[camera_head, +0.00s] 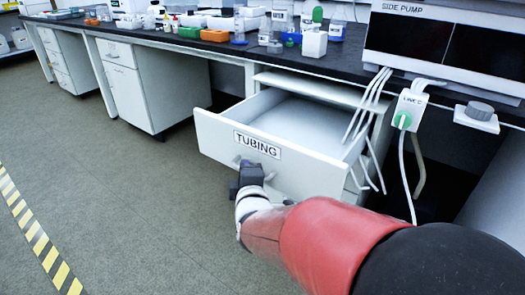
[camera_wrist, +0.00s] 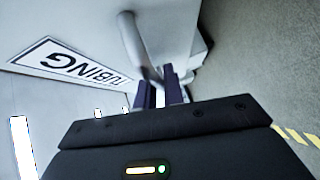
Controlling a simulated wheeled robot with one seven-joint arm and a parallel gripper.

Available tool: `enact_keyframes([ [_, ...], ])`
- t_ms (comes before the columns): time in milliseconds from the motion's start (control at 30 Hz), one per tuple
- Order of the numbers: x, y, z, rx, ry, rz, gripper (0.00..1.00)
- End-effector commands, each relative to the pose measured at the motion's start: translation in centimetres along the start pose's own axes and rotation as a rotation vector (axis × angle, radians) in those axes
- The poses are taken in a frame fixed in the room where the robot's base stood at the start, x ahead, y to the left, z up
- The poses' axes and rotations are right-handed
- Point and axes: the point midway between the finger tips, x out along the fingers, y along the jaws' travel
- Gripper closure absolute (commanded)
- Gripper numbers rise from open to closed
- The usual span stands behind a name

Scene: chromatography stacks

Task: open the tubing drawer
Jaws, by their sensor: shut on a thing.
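The tubing drawer (camera_head: 222,140) is a white drawer under the bench, with a black-framed TUBING label (camera_head: 257,144) on its front. It is pulled well out, and its inside shows as empty where visible. My gripper (camera_head: 250,172) is at the drawer front, just below the label. In the wrist view the gripper fingers (camera_wrist: 160,90) are shut on a pale bar handle (camera_wrist: 138,45). The label (camera_wrist: 70,68) shows there upside down beside the handle.
Several pale tubes (camera_head: 368,115) hang from the bench edge at the drawer's right side. A LINE C box (camera_head: 408,110) with a green knob and the side pump (camera_head: 450,45) are at right. White cabinets (camera_head: 150,85) stand left. The floor (camera_head: 110,200) in front is clear.

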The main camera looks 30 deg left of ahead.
Motion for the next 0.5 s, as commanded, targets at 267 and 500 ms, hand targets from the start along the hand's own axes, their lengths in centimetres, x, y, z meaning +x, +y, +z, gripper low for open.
enact_keyframes([
  [267,-2.6,-0.7,-2.6,-0.001,0.001,-0.003,1.00],
  [500,-3.1,-1.0,-3.1,0.000,0.000,-0.001,1.00],
])
